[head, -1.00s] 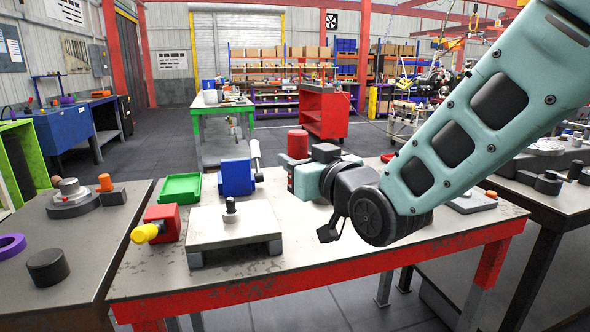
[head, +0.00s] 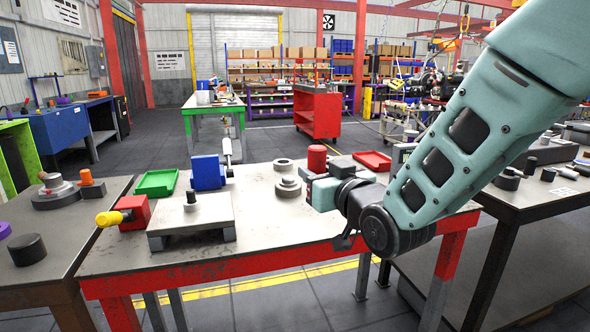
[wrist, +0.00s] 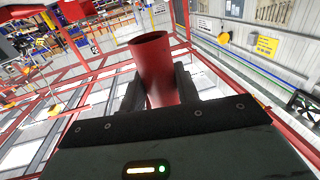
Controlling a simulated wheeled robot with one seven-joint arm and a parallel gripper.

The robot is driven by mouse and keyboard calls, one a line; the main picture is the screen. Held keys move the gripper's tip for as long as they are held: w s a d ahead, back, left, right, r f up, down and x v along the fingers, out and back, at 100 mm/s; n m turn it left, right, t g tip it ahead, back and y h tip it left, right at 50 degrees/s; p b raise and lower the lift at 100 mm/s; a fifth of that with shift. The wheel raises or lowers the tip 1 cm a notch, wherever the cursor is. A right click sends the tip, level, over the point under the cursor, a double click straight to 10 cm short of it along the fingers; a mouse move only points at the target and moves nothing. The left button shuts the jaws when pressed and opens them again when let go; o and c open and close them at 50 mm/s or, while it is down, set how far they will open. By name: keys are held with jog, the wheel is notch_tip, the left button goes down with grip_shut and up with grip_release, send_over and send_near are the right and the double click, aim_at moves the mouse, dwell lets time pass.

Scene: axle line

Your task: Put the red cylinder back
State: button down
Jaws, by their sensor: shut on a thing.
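The red cylinder (head: 317,158) shows above my gripper over the far side of the worktable (head: 270,235) in the head view. In the wrist view the red cylinder (wrist: 156,70) stands between the two dark fingers of my gripper (wrist: 160,85), which are shut on it. In the head view my gripper (head: 320,175) is partly hidden behind its own body. A stepped grey round piece (head: 288,187) and a grey ring (head: 284,165) stand on the table just left of my gripper.
On the table are a green tray (head: 157,183), a blue block (head: 208,172), a red block with yellow knob (head: 134,213), a raised grey plate with a peg (head: 190,215) and a red tray (head: 372,161). The table's front middle is clear.

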jog(key=w+d+f+m+t+h+p, duration=0.1)
jog(key=d+f+m+h+p, duration=0.15)
jog(key=d+f, duration=0.45)
jog(key=w+d+f+m+h+p, duration=0.1)
jog(key=w+d+f+h, duration=0.15)
jog(key=d, duration=0.85)
jog(key=w+d+f+m+t+h+p, duration=0.1)
jog(key=d+f+m+h, duration=0.15)
jog(key=d+f, duration=0.55)
jog(key=s+d+f+n, duration=0.1)
jog(key=s+d+f, duration=0.1)
jog(key=s+f, duration=1.3)
jog(key=shift+s, duration=0.6)
jog(key=shift+w+d, duration=0.1)
jog(key=shift+d, duration=0.05)
